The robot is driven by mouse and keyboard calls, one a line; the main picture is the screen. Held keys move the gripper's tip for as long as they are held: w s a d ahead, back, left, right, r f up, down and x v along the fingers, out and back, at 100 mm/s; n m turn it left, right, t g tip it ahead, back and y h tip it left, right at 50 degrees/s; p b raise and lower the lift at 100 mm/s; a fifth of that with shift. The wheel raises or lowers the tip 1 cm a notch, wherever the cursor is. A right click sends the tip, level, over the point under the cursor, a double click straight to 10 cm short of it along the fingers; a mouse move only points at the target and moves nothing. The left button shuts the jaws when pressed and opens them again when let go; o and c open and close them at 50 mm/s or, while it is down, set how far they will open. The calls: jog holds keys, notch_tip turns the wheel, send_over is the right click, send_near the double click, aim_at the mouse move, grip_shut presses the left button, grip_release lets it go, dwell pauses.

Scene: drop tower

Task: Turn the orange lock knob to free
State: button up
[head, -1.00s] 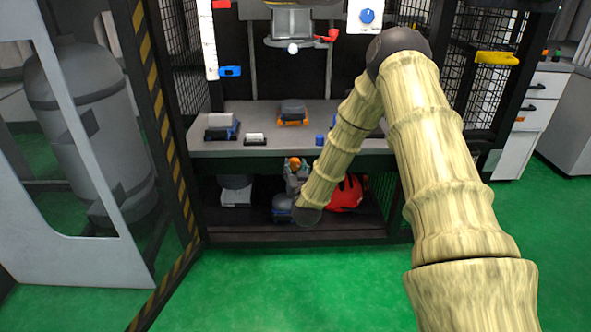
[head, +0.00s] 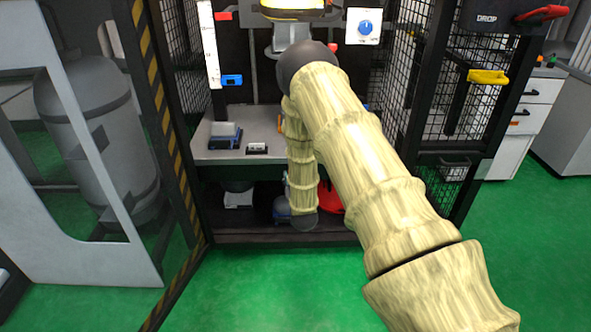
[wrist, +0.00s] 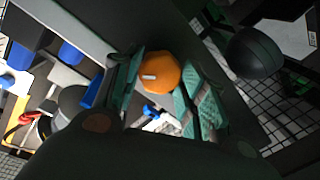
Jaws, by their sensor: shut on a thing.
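The orange lock knob (wrist: 160,74) shows in the wrist view, round, with a short pale mark on its face. My gripper (wrist: 163,90) has its teal-padded fingers on both sides of the knob and is shut on it. In the head view the knob and my gripper are hidden behind my arm, which reaches down below the grey table.
The grey table (head: 216,155) carries a blue-and-grey block (head: 223,135) and a small white-topped block (head: 257,148). A red object (head: 328,196) lies on the lower shelf beside my arm. Mesh side panels and a yellow-black striped post frame the tower.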

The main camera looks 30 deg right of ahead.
jog(key=n+p, duration=0.2)
jog(key=n, duration=0.2)
jog(key=n+g+h+p, duration=0.1)
jog(key=n+p, duration=0.1)
jog(key=n, duration=0.3)
jog(key=shift+n, duration=0.3)
dwell(0.6)
jog(key=o, duration=1)
jog(key=shift+o, duration=0.2)
jog(key=shift+a, duration=0.15)
jog(key=v, duration=1.1)
jog(key=shift+s+a, duration=0.25)
jog(key=shift+s, duration=0.05)
jog(key=shift+s, duration=0.1)
